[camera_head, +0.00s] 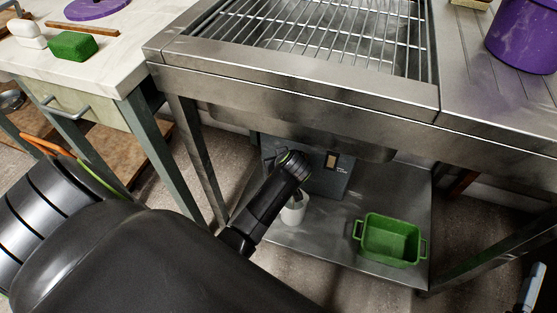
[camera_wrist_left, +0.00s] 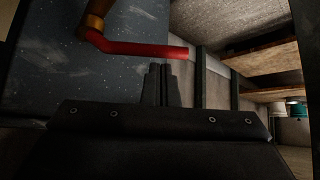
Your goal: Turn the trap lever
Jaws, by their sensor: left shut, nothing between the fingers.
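The trap lever (camera_wrist_left: 140,48) is a red bar in the left wrist view. It runs roughly level from a brass-coloured fitting (camera_wrist_left: 98,14) at the upper left, in front of a dark speckled box face (camera_wrist_left: 60,75). My left gripper (camera_wrist_left: 162,68) is shut and empty, its fingertips just below the lever's right part in the picture. I cannot tell whether they touch it. In the head view my left arm reaches under the steel sink, and its fingers are hidden. The grey trap box (camera_head: 330,182) shows behind the arm; the lever does not show there.
The steel sink stand (camera_head: 290,85) with a wire rack overhangs the arm. A green tub (camera_head: 390,240) and a white container (camera_head: 294,210) stand on its lower shelf (camera_head: 330,243). A stand leg (camera_head: 200,160) is left of the arm. A marble-topped table (camera_head: 95,67) stands farther left.

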